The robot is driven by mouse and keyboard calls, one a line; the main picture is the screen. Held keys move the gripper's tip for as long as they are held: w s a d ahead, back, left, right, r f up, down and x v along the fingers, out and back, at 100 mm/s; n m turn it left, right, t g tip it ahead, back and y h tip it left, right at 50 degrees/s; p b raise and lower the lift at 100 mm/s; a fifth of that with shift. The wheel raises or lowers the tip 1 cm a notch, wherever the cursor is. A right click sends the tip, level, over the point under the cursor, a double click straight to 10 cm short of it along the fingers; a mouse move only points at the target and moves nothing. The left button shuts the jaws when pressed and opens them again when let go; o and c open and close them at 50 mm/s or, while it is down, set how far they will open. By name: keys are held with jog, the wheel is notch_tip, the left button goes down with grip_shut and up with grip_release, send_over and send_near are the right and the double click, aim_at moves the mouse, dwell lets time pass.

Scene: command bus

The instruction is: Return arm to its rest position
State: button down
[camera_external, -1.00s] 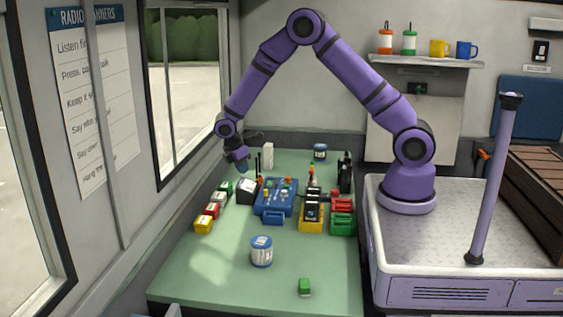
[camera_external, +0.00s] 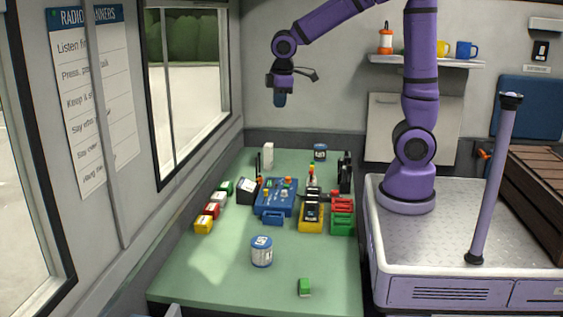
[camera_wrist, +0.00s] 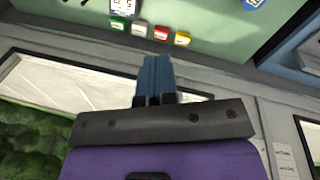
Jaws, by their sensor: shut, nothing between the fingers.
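My gripper (camera_external: 280,98) hangs in the air high above the far end of the green table, in front of the back wall. Its fingers are together and hold nothing. In the wrist view the closed blue fingers (camera_wrist: 156,75) point toward the table's edge, with nothing between them. My purple arm rises from its base and bends out of the top of the external view, so its elbow is hidden.
The green table (camera_external: 215,275) bears a blue control box (camera_external: 268,200), a yellow device (camera_external: 311,222), red and green blocks (camera_external: 342,225), a white-blue can (camera_external: 261,252) and a small green block (camera_external: 304,287). A shelf (camera_external: 425,62) with mugs is on the back wall. Windows (camera_external: 190,80) line the left.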

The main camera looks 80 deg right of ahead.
jog(key=s+a+r+m+t, duration=0.1)
jog(key=s+r, duration=0.1)
jog(key=s, duration=0.5)
jog(key=s+a+r+m+t+y, duration=0.1)
jog(key=s+a+r, duration=0.1)
jog(key=s, duration=0.5)
jog(key=s+a+r+m+t, duration=0.2)
jog(key=s, duration=0.5)
jog(key=shift+s+r+y, duration=0.3)
jog(key=shift+s+y, duration=0.05)
jog(key=shift+y, duration=0.05)
dwell(0.7)
